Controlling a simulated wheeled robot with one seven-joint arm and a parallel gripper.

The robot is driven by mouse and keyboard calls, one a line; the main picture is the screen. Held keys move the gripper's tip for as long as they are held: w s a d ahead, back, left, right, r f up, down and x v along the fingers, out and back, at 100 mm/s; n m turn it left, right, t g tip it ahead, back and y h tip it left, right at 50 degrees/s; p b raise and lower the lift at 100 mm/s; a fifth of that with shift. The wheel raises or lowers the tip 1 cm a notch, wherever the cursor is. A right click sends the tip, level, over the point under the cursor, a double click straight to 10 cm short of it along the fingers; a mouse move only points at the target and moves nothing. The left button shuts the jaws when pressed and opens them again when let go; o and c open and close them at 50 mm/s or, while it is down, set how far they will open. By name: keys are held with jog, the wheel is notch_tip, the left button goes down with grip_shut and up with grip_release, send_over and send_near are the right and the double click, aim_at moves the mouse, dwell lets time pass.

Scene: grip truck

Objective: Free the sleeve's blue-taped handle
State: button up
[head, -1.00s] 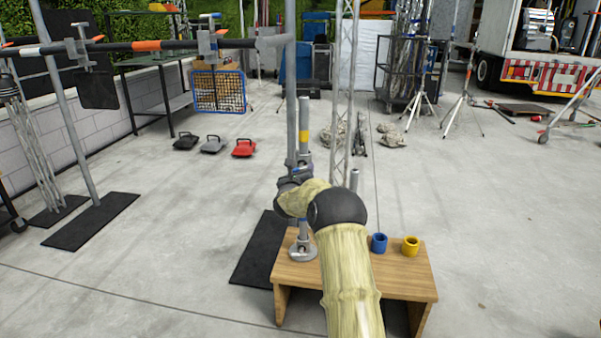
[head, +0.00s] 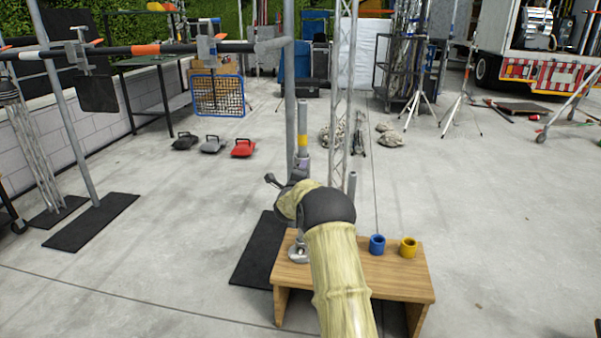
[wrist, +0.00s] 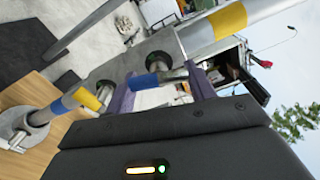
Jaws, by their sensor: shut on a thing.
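A grey metal sleeve (wrist: 128,66) sits around an upright post with a yellow band (wrist: 230,19), seen tilted in the wrist view. A blue-taped handle (wrist: 143,82) lies at the sleeve, between the purple fingers of my gripper (wrist: 160,88), which is shut on it. A yellow-taped handle (wrist: 89,100) is on the sleeve's lower side. In the head view the post (head: 303,120) stands on a wooden bench (head: 395,283), and my gripper and forearm hide most of the sleeve. A dark lever end (head: 271,180) sticks out left of my wrist; I cannot tell what it belongs to.
A taller grey pole (head: 290,90) and a lattice truss (head: 343,80) rise close behind. Several weights, one red (head: 243,148), lie on the floor.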

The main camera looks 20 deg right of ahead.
jog(key=n+p, duration=0.1)
jog(key=n, duration=0.3)
jog(key=shift+r+p, duration=0.2)
jog(key=shift+p, duration=0.1)
jog(key=n+p, duration=0.2)
jog(key=n, duration=0.2)
jog(key=shift+a+r, duration=0.1)
jog(key=n+p, duration=0.2)
jog(key=n, duration=0.3)
jog(key=shift+w+a+n+p, duration=0.1)
jog(key=shift+n+p, duration=0.85)
jog(key=shift+n, duration=0.95)
jog(key=o, duration=1)
